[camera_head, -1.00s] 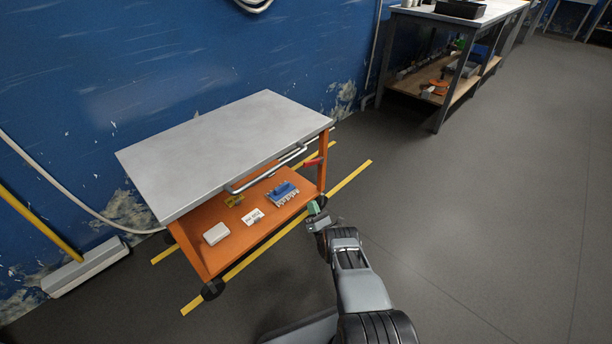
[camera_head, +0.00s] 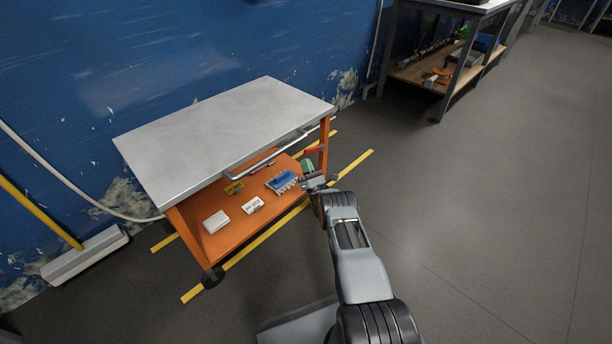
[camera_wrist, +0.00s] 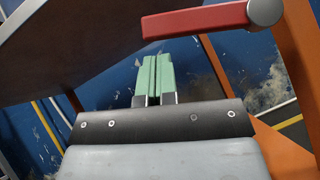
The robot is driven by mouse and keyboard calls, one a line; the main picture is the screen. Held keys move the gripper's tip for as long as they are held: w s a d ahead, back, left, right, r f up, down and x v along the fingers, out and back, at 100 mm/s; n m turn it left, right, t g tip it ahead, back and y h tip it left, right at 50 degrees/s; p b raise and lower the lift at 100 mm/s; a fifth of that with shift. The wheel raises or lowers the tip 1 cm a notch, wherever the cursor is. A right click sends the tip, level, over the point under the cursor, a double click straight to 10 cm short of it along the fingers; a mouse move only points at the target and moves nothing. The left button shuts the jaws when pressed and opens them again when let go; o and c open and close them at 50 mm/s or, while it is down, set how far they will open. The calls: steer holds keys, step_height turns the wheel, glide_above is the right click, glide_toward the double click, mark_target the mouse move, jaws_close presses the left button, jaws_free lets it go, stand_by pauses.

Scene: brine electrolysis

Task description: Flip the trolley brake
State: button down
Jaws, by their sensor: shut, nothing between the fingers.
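The orange trolley has a grey metal top (camera_head: 225,140) and stands beside the blue wall. Its red brake lever (camera_wrist: 198,21) with a round grey pivot (camera_wrist: 266,10) lies across the top of the wrist view, nearly level. In the head view the red lever (camera_head: 314,151) shows at the trolley's right post. My gripper (camera_wrist: 154,78) has green fingers pressed together with nothing between them. The fingers are just below the lever in the wrist view; I cannot tell whether they touch it. In the head view my gripper (camera_head: 308,168) is at the trolley's right end, near the post.
The trolley's lower shelf (camera_head: 232,231) carries a white box (camera_head: 216,221), a small white item (camera_head: 253,205) and a blue item (camera_head: 282,180). A handle bar (camera_head: 262,160) runs along the top's near edge. A workbench (camera_head: 440,75) stands at the back right. Floor at right is clear.

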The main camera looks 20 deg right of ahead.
steer(key=shift+d+r, duration=0.2)
steer(key=shift+r, duration=0.4)
steer(key=shift+h, duration=0.3)
